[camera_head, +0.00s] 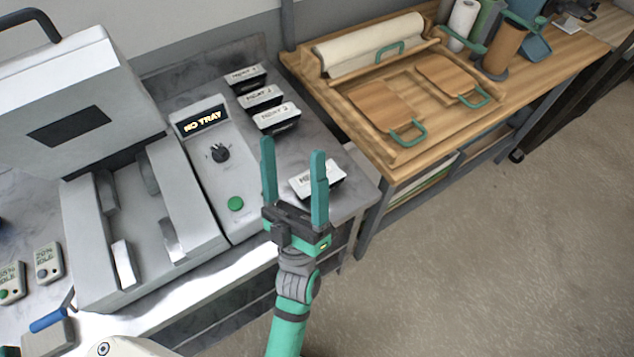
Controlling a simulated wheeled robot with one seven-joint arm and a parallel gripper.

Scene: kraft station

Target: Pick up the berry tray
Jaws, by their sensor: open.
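No tray in view is readable as a berry tray. Three small black trays with white labelled tops, the far tray (245,76), the middle tray (260,97) and the near tray (275,117), stand in a row on the grey counter. Their labels seem to read "MEAT" with a number. A fourth similar tray (328,178) lies near the counter's right corner, partly hidden behind my right finger; its label cannot be read. My gripper (292,150) is open with nothing between its fingers, and points up the picture in front of that fourth tray. Whether it touches the tray cannot be told.
A grey machine (143,225) with an open slot stands left; its panel display (202,119) reads "NO TRAY". A wooden bench (345,128) at right holds a paper roll (368,45) and two boards with green handles. Open floor (500,250) lies at lower right.

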